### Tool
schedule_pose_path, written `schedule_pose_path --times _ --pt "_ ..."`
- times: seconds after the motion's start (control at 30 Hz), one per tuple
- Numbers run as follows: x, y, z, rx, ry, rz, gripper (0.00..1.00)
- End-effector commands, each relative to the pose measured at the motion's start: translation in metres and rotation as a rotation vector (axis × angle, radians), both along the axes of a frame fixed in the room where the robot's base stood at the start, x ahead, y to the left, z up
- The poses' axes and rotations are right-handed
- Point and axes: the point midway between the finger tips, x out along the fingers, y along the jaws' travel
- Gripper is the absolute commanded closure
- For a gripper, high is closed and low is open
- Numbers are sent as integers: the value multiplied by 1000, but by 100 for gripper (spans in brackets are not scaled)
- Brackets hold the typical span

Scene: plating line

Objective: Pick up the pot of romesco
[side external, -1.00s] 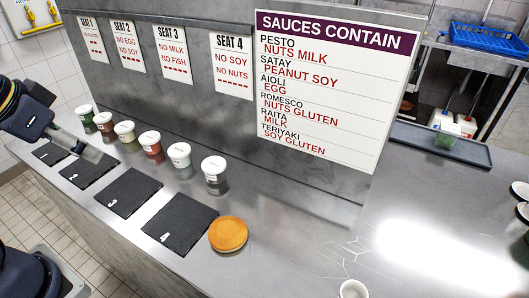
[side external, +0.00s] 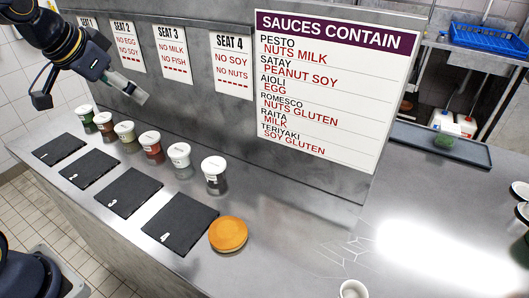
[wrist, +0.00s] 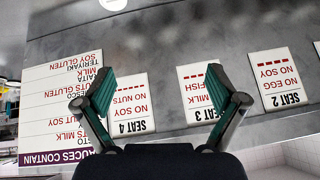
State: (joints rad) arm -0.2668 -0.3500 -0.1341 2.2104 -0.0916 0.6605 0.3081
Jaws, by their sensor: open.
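Several pots with white lids stand in a row along the back of the counter. The pot with reddish-brown contents (side external: 152,149), fourth from the left, looks like the romesco. Its lid writing is too small to read. My gripper (side external: 136,92) is in the air above and behind the row, in front of the seat cards, touching no pot. In the wrist view my gripper (wrist: 160,92) has its two fingers wide apart with nothing between them. A single white lid (wrist: 113,4) is cut off at the top edge there; I cannot tell whose it is.
Neighbouring pots stand close on both sides: a cream one (side external: 125,132) and a white one (side external: 180,158). Dark slates (side external: 128,192) lie in front. An upright panel with the sauces sign (side external: 335,85) rises behind. An orange round item (side external: 228,234) lies at the right.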

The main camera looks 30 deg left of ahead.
Motion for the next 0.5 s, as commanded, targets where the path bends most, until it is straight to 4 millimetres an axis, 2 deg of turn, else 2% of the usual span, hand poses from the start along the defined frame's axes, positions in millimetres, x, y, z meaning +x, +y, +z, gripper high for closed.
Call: schedule_pose_path --times 0.03,0.1,0.2,0.33,0.4,0.5 --pt "22 22 -12 -7 27 38 5" --pt "45 52 -29 -23 52 84 5" --pt "62 92 -58 -67 94 160 5" --pt "61 129 -92 -126 153 246 5" --pt "55 141 -104 -144 176 276 5" --pt "55 147 -113 -149 180 293 5"
